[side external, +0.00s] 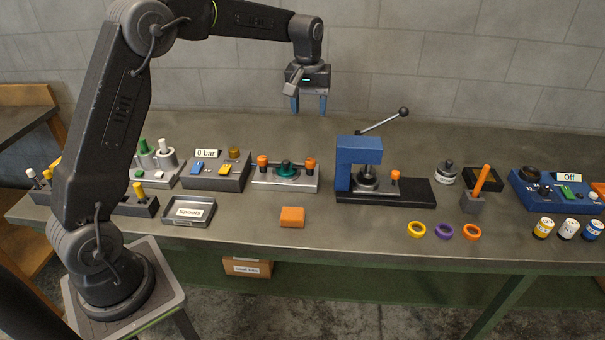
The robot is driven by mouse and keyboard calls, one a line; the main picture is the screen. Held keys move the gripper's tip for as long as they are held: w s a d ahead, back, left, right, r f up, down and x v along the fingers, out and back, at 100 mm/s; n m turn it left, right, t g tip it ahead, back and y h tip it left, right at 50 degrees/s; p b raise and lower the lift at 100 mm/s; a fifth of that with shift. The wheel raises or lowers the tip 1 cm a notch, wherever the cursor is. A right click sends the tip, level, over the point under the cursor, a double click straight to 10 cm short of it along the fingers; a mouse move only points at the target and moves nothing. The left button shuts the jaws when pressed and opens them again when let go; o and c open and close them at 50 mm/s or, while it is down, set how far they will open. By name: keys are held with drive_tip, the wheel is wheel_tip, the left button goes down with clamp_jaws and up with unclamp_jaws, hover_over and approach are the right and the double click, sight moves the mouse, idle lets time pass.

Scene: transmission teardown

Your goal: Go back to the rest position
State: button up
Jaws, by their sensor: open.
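My gripper (309,104) hangs in the upper middle of the side external view, its two blue fingers pointing down and apart. It is open, with nothing visible between the fingers. It is raised clear above the back part of the workbench (340,230), behind the fixture with two orange knobs (286,178) and to the left of the blue press (359,155). It touches nothing.
The press lever (385,122) rises toward the back, right of my gripper. Small cans (567,229) stand at the right. The bench's back strip looks clear.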

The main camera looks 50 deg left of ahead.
drive_tip(key=s+d+r+m+t, duration=0.1)
drive_tip(key=s+d+r+m, duration=0.1)
drive_tip(key=s+d+r, duration=0.35)
drive_tip(key=s+d+r+m+t, duration=0.2)
drive_tip(key=s+r, duration=0.1)
drive_tip(key=s, duration=0.6)
drive_tip(key=s+d+f+m+t, duration=0.1)
drive_tip(key=s+d+f+m, duration=0.1)
drive_tip(key=s, duration=0.6)
drive_tip(key=s+d+f+m+t, duration=0.1)
drive_tip(key=s+d+f+m, duration=0.1)
drive_tip(key=s, duration=0.6)
drive_tip(key=shift+d+f, duration=0.15)
